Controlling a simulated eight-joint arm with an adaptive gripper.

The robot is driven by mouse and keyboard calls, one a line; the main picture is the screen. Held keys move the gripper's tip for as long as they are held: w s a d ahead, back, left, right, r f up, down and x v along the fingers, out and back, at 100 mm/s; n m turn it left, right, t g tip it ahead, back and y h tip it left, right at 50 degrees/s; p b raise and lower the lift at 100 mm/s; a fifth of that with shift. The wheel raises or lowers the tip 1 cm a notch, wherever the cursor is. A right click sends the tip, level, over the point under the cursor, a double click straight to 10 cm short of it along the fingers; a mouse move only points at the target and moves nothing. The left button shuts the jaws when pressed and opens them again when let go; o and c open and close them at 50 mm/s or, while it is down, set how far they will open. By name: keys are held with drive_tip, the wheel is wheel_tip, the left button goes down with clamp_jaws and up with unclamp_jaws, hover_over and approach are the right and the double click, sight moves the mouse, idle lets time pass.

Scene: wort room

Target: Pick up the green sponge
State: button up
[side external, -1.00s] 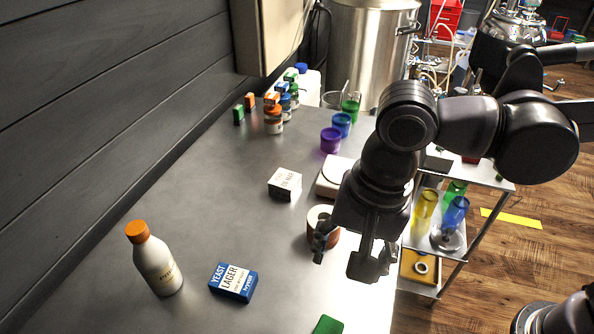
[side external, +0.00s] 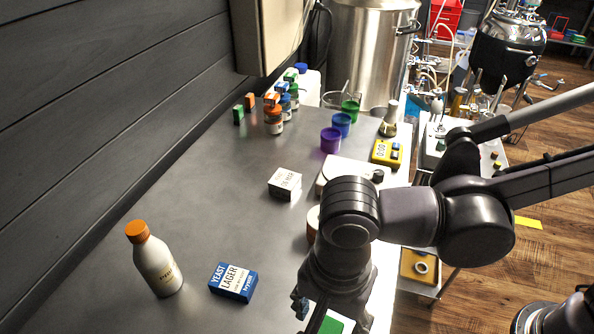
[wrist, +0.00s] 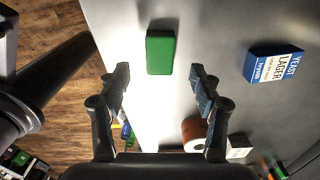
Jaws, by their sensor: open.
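The green sponge (wrist: 160,52) lies flat on the steel bench in the wrist view, ahead of my fingertips and between their lines. In the side external view only part of the sponge (side external: 331,325) shows at the bottom edge, beside my gripper (side external: 318,314). In the wrist view my gripper (wrist: 163,78) is open and empty, with a finger on each side and the sponge beyond the tips. The sponge and the fingers appear apart.
A blue yeast box (side external: 233,282) and an orange-capped bottle (side external: 158,262) stand left of my gripper. A brown and white roll (wrist: 194,130) sits near the right finger. A small white box (side external: 285,184) is farther back. The bench edge drops to the floor on the right.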

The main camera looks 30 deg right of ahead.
sight(327, 332)
drive_tip(key=shift+f, duration=2.4)
drive_tip(key=c, duration=1)
